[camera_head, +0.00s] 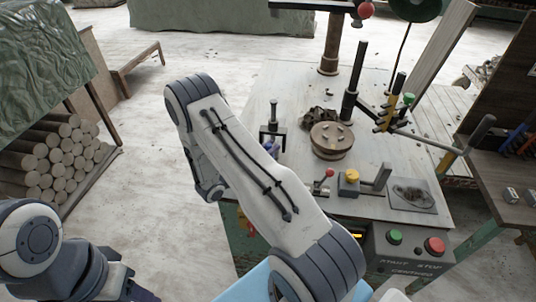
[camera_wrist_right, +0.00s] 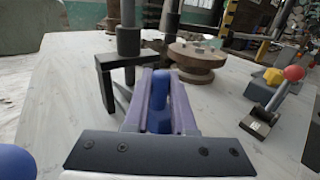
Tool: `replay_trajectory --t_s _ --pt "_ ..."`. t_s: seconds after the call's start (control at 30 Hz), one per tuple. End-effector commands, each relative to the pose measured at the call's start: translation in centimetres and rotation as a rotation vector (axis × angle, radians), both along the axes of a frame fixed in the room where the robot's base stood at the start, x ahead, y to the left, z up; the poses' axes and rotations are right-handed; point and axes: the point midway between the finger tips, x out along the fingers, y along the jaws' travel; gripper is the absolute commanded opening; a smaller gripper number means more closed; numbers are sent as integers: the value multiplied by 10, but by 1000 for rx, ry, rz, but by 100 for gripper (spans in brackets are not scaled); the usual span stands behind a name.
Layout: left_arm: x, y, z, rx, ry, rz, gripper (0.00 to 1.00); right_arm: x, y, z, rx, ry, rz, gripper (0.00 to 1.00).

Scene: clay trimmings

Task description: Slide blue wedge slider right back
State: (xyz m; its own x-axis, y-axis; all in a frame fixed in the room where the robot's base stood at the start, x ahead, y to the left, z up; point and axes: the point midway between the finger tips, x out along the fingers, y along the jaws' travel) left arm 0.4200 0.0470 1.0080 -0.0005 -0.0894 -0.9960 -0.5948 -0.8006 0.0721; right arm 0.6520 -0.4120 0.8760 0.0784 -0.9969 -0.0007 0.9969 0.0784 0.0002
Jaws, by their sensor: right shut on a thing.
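The blue wedge slider (camera_wrist_right: 158,100) is a small blue piece with a rounded top, on the pale worktable beside a black bracket (camera_wrist_right: 108,75). My right gripper (camera_wrist_right: 160,92) is shut on it, with one finger along each side. In the head view my right arm hides most of that gripper and slider; only a small part of the gripper (camera_head: 271,148) shows by the black bracket (camera_head: 272,132). The slider's lower part is hidden between the fingers.
A round wooden wheel (camera_head: 331,140) stands right of the bracket, with a dark clay heap (camera_head: 318,117) behind it. A red-knobbed lever (camera_head: 327,178), a yellow-topped block (camera_head: 350,178) and a scraps tray (camera_head: 412,196) sit nearer the front. A black post (camera_head: 353,88) rises behind.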

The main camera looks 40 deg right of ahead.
Motion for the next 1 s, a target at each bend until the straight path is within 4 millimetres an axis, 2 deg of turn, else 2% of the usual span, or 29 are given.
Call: replay_trajectory --t_s 0.17,0.2,0.23,0.27,0.57,0.67,0.77,1.0 --pt "0 0 0 0 0 0 50 0 1 0 -1 -1 1 0" --pt "0 0 0 0 0 0 50 0 1 0 -1 -1 1 35" --pt "0 0 0 0 0 0 50 0 1 0 -1 0 1 47" --pt "0 0 0 0 0 0 50 0 1 0 -1 0 1 54" --pt "0 0 0 0 0 0 50 -1 1 0 -1 0 1 54" --pt "0 0 -2 0 0 0 50 0 8 -1 -1 0 3 54" --pt "0 0 -5 0 0 0 50 -1 22 -1 -1 0 6 54" --pt "0 0 -14 0 0 0 50 -5 70 -2 -1 -2 7 54"
